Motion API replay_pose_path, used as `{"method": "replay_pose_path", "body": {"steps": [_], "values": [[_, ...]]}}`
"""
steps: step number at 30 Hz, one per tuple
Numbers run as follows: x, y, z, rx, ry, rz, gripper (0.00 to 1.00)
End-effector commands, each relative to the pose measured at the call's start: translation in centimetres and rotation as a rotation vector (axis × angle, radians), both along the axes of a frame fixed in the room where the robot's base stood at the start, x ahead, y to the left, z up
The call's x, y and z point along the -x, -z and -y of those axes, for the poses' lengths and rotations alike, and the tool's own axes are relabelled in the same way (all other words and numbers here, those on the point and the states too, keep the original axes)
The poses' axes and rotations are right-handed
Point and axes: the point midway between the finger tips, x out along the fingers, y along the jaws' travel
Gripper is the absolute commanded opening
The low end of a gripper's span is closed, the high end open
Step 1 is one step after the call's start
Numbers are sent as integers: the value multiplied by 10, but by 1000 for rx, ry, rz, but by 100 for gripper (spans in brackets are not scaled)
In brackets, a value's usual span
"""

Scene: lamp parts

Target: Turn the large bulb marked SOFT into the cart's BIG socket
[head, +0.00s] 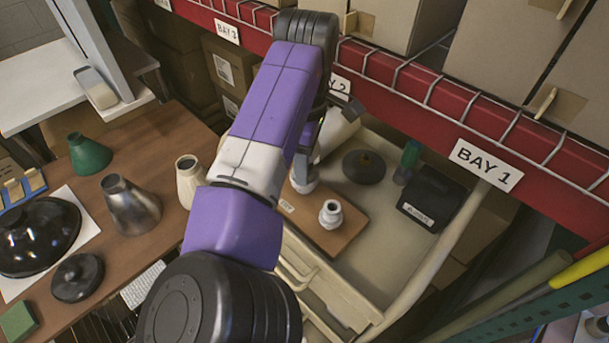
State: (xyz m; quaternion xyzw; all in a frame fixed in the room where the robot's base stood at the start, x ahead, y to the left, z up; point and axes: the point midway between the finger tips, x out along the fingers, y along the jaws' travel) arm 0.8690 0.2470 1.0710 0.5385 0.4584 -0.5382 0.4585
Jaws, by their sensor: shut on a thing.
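My arm reaches over the cart (385,205), and its forearm and wrist hide most of my gripper (309,155). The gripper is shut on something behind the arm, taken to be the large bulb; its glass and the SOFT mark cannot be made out. A brown board (325,236) lies in the cart with two pale sockets. The nearer socket (331,213) stands upright, open and empty. The farther socket (303,184) is partly covered by my arm, just below my gripper. I cannot read which is BIG, or tell whether the bulb touches it.
In the cart are a dark round part (364,167), a green-blue cup (409,155) and a black box (432,198). The red shelf (415,100) runs behind. The wooden table (150,150) at left holds several shades, including a metal one (130,205) and a cream one (189,180).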

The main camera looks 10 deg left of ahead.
Motion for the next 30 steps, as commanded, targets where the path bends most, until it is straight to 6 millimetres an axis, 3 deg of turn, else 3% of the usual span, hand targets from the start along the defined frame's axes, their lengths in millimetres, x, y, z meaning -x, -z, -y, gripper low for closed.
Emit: {"method": "replay_pose_path", "body": {"steps": [1, 3, 4, 30], "values": [[0, 1, 0, 0, 0, -1, 36], [0, 1, 0, 0, 0, -1, 22], [0, 1, 0, 0, 0, -1, 20], [1, 3, 0, 0, 1, -4, 20]]}}
